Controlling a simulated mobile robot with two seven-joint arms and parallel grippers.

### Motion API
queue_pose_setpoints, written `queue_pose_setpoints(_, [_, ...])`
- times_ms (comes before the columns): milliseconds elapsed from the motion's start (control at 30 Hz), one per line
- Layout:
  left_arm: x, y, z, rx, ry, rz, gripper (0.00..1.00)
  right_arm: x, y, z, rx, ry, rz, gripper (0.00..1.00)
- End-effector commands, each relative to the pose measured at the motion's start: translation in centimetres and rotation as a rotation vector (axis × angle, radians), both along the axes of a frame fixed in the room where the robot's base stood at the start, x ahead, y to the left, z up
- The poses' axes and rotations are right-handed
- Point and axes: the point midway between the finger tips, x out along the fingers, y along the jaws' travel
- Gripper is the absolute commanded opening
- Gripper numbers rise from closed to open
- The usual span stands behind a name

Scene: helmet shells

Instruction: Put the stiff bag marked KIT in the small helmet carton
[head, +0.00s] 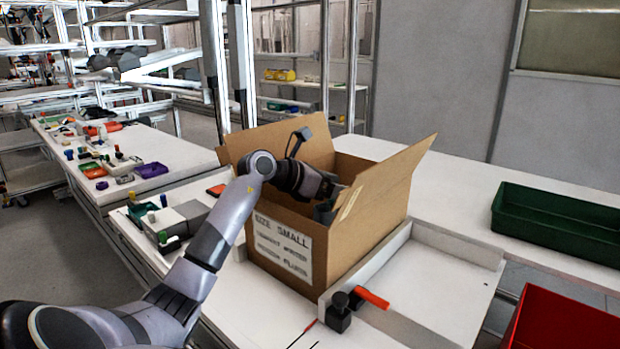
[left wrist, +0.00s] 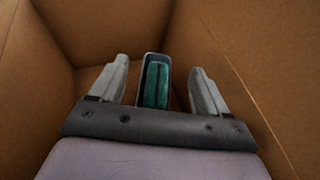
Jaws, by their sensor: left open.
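The small helmet carton (head: 370,230) stands open on the white bench, its flaps up and a "SIZE SMALL" label on its front. My left arm reaches over the rim, and my left gripper (head: 327,203) is down inside, partly hidden by the carton wall. In the left wrist view my left gripper (left wrist: 160,70) is open. Between and beyond its fingers is a narrow grey-rimmed thing with green inside (left wrist: 155,85), apparently the bag; no KIT marking shows. It appears free of both fingers, inside the brown carton walls (left wrist: 110,30). My right gripper is out of view.
A low white-walled tray (head: 440,290) adjoins the carton, with a black knob (head: 338,312) and a red-handled tool (head: 371,298) near it. A green bin (head: 555,222) and a red bin (head: 560,325) are at the right. Small parts crowd the left bench.

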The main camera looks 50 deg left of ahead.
Motion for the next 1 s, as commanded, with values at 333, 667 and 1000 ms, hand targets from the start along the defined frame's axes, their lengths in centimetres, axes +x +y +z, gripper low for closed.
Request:
queue_pose_setpoints(333, [-6.4, 2.0, 2.7, 0.005, 0.002, 0.003, 0.76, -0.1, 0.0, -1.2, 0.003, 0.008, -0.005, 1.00])
queue_pose_setpoints(667, [-10.2, 3.0, 4.6, 0.001, 0.000, 0.001, 0.76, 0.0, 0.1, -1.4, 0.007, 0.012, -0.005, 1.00])
queue_pose_setpoints(1000, [-10.7, 3.1, 4.9, 0.002, 0.001, 0.001, 0.76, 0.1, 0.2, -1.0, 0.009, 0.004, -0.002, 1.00])
